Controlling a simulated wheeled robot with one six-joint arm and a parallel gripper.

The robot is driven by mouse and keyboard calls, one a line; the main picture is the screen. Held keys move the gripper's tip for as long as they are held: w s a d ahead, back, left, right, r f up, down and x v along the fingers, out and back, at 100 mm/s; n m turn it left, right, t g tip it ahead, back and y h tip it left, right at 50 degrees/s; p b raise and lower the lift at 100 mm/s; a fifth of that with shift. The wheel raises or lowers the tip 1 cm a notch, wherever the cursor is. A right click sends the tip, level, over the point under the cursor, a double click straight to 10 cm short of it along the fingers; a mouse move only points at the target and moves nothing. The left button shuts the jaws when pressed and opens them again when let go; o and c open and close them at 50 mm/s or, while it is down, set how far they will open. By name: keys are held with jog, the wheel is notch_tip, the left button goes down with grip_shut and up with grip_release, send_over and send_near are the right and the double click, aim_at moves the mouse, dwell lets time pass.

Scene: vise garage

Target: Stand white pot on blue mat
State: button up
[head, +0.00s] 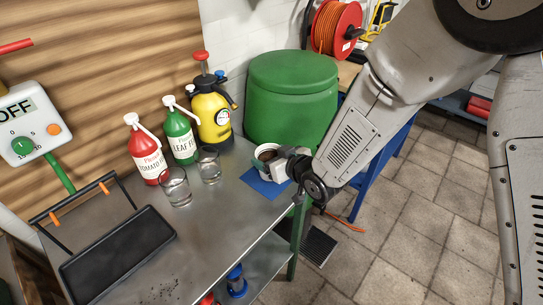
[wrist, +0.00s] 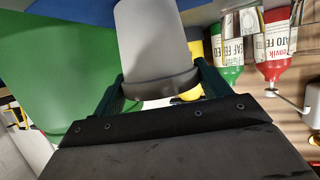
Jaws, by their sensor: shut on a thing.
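The white pot (head: 264,168) with dark contents stands roughly upright in my gripper (head: 279,161), over the blue mat (head: 258,184) in the head view. In the wrist view the picture is upside down, and the pot (wrist: 153,42) sits between the two green fingers of my gripper (wrist: 163,84), one at each side of its rim. The blue mat (wrist: 70,10) shows at the top of that view.
A big green bin (head: 291,100) stands behind the pot. A yellow sprayer (head: 211,117), a green bottle (head: 180,138), a red bottle (head: 147,152) and two glasses (head: 175,187) stand to its left. A black tray (head: 117,255) lies at the front left.

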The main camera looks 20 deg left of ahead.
jog(key=shift+f, duration=0.15)
jog(key=o, duration=1.1)
